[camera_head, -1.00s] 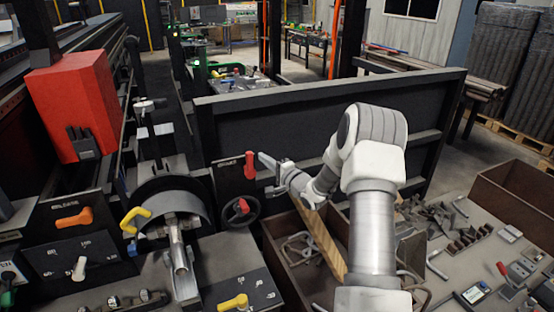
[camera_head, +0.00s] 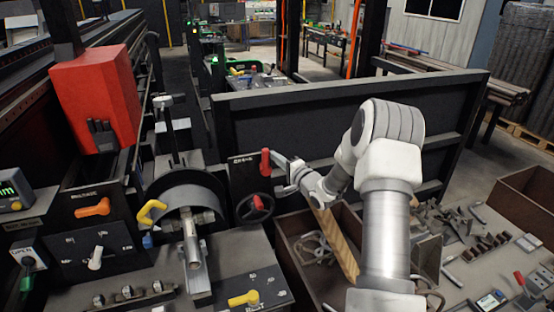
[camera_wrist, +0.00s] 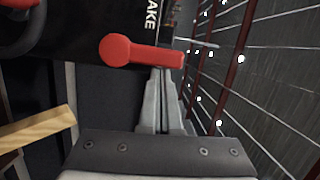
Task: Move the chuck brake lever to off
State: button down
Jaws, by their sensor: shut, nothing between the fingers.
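The red brake lever (camera_head: 265,162) is on a black panel marked with a brake label, left of my gripper (camera_head: 276,156) in the head view. It points roughly upright there. In the wrist view the lever (camera_wrist: 140,52) has its round hub at left and its handle running right. My gripper (camera_wrist: 162,74) is shut and empty. Its fingertips are at the lower edge of the handle in the wrist view, touching or very close; I cannot tell which. The lettering of the off position is not readable.
A dark handwheel with a red knob (camera_head: 257,203) sits just below the lever. A yellow handle (camera_head: 150,212) and a red box (camera_head: 96,100) are to the left. A brown bin (camera_head: 296,245) with a wooden plank (camera_head: 338,245) lies below my arm.

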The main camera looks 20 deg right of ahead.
jog(key=shift+a+n+b, duration=0.25)
jog(key=shift+n+b, duration=0.05)
jog(key=shift+n, duration=0.1)
jog(key=a+n+b, duration=0.2)
jog(key=n+b, duration=0.1)
jog(key=shift+a+r+g+h, duration=0.1)
jog(key=shift+r+g+h, duration=0.05)
jog(key=shift+g+h, duration=0.2)
jog(key=a+f+n+h+b, duration=0.1)
jog(key=n+b, duration=0.2)
jog(key=b, duration=0.2)
jog(key=a+n+g+h+b, duration=0.1)
jog(key=a+n+b, duration=0.1)
jog(key=b, duration=0.3)
jog(key=a+f+n+h+b, duration=0.1)
jog(key=a+n+b, duration=0.1)
jog(key=n+b, duration=0.2)
jog(key=shift+a+f+n+h+b, duration=0.15)
jog(key=shift+f+n+h+b, duration=0.15)
jog(key=shift+b, duration=0.5)
jog(key=shift+a+f+b, duration=0.1)
jog(key=shift+b, duration=0.3)
jog(key=shift+a, duration=0.1)
